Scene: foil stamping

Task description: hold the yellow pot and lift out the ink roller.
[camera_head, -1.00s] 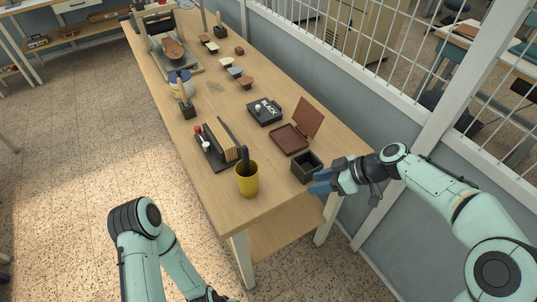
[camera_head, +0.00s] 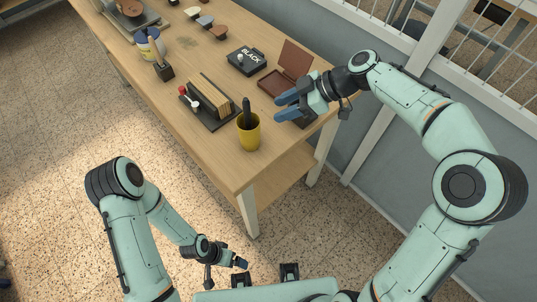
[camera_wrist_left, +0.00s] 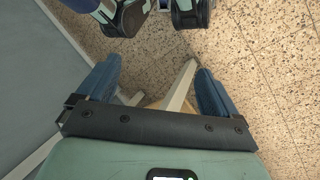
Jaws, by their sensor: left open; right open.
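The yellow pot (camera_head: 249,136) stands upright near the front end of the wooden table. The black handle of the ink roller (camera_head: 247,111) sticks up out of it; its lower part is hidden inside the pot. My right gripper (camera_head: 277,106) is open and empty above the table, to the right of the pot and apart from it. My left gripper (camera_head: 242,264) is low in front of the table, over the floor. Its two blue fingers show spread and empty in the left wrist view (camera_wrist_left: 156,88).
A dark rack (camera_head: 212,118) with upright boards stands left of the pot. A black box (camera_head: 246,60) and an open brown case (camera_head: 275,83) lie behind. A dark square container (camera_head: 310,120) is partly hidden by my right gripper. A barred partition runs along the right.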

